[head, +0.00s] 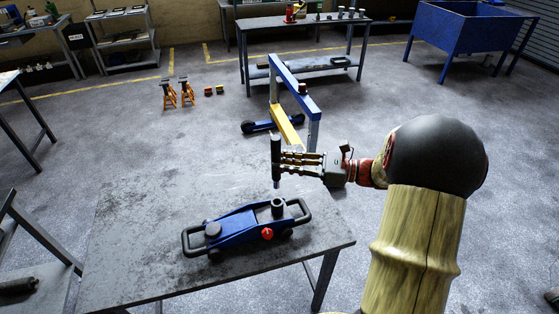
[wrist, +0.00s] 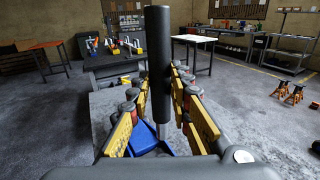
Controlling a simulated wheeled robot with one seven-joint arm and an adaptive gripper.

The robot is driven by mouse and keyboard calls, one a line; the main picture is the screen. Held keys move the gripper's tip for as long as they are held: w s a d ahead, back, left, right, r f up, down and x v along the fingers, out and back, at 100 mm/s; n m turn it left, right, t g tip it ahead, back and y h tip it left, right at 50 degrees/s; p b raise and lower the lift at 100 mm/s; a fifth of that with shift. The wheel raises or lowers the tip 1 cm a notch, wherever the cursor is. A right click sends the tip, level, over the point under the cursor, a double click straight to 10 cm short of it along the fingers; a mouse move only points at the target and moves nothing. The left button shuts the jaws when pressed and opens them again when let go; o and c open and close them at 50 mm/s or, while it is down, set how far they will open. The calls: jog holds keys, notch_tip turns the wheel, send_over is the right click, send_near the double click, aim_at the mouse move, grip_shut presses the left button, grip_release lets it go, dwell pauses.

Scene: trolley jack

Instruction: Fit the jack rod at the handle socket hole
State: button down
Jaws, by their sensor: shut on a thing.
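The jack rod (head: 276,148) is upright, with a thick black upper part and a thinner pale lower end. My gripper (head: 284,162) is shut around its black part from the right. In the wrist view the rod (wrist: 158,50) stands between the yellow-padded fingers of my gripper (wrist: 158,88). The blue trolley jack (head: 238,229) sits on the grey table. Its dark round handle socket (head: 278,206) is at the right end. In the head view the rod's lower tip shows just above the socket, apart from it. The wrist view shows part of the blue jack (wrist: 143,138) below; the socket hole is hidden there.
The worn grey table (head: 130,255) has bare room around the jack. A blue and yellow crane-like frame (head: 290,85) stands on the floor behind it. Orange axle stands (head: 187,92), a back workbench (head: 300,22) and a blue bin (head: 455,30) are farther off.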

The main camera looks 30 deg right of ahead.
jog(key=shift+r+p, duration=0.25)
jog(key=shift+p, duration=0.3)
notch_tip(320, 180, down, 6)
jog(key=b, duration=0.2)
jog(key=shift+p, duration=1.35)
dwell(1.8)
jog(key=shift+f+b, duration=1.05)
jog(key=shift+f, duration=1.65)
jog(key=c, duration=1.6)
grip_release()
jog(key=shift+o, duration=0.2)
jog(key=shift+s, duration=0.1)
